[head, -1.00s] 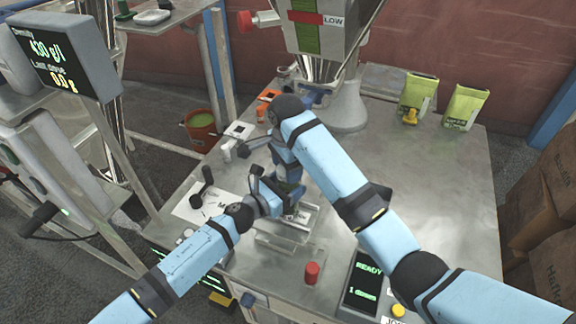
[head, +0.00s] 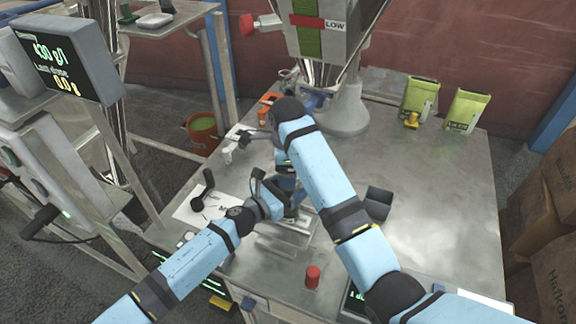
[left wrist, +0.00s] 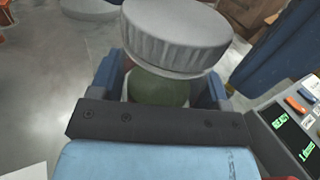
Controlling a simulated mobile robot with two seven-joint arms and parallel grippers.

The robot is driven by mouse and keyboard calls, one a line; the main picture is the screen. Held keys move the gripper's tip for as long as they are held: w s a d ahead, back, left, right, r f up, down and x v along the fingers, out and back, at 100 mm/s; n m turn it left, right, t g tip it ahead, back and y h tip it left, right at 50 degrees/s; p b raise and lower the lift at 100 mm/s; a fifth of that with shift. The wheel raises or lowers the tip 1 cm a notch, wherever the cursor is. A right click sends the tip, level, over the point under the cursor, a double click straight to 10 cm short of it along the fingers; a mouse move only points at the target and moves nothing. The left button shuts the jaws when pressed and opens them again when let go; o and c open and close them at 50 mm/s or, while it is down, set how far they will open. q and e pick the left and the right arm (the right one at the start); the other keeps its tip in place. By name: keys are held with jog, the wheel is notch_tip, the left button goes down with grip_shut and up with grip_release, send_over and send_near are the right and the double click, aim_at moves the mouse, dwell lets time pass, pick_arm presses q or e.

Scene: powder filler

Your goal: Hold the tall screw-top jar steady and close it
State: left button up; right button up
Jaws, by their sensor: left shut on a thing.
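The tall jar (left wrist: 160,90) stands between the two blue fingers of my left gripper (left wrist: 160,82) in the left wrist view, with green content showing. The grey ribbed lid (left wrist: 177,38) is right above its mouth and looks tilted; I cannot tell whether it is seated. In the head view, my left gripper (head: 284,192) is shut around the jar, which is largely hidden by my arms. My right arm reaches over from the right, and its wrist end is beyond the left gripper. The right gripper's fingers are not clear, and none show on the lid in the left wrist view.
A red cylinder (head: 312,277) stands at the table's front edge. A dark box-like thing (head: 378,203) lies right of my right arm. Green-yellow pouches (head: 466,108) stand at the back right. The filler (head: 325,45) hangs over the back. The right of the table is clear.

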jog(key=n, duration=0.1)
jog(key=a+r+n, duration=0.2)
jog(key=n, duration=0.1)
jog(key=shift+s+a+r+t, duration=0.1)
jog(key=shift+s+a+t, duration=0.1)
jog(key=shift+s+t, duration=0.1)
jog(key=r+n, duration=0.2)
jog(key=n, duration=0.9)
jog(key=r+n, duration=0.2)
jog(key=n, duration=1)
jog(key=w+r+n, duration=0.1)
jog(key=r+n, duration=0.1)
jog(key=n, duration=0.9)
jog(key=d+n, duration=0.1)
jog(key=n, duration=0.1)
jog(key=d+n, duration=0.1)
jog(key=n, duration=0.1)
jog(key=d+n, duration=0.1)
jog(key=n, duration=0.2)
jog(key=shift+s+f, duration=0.2)
jog(key=shift+f, duration=0.05)
jog(key=shift+f, duration=0.1)
jog(key=shift+f, duration=3.95)
jog(key=shift+c, duration=0.4)
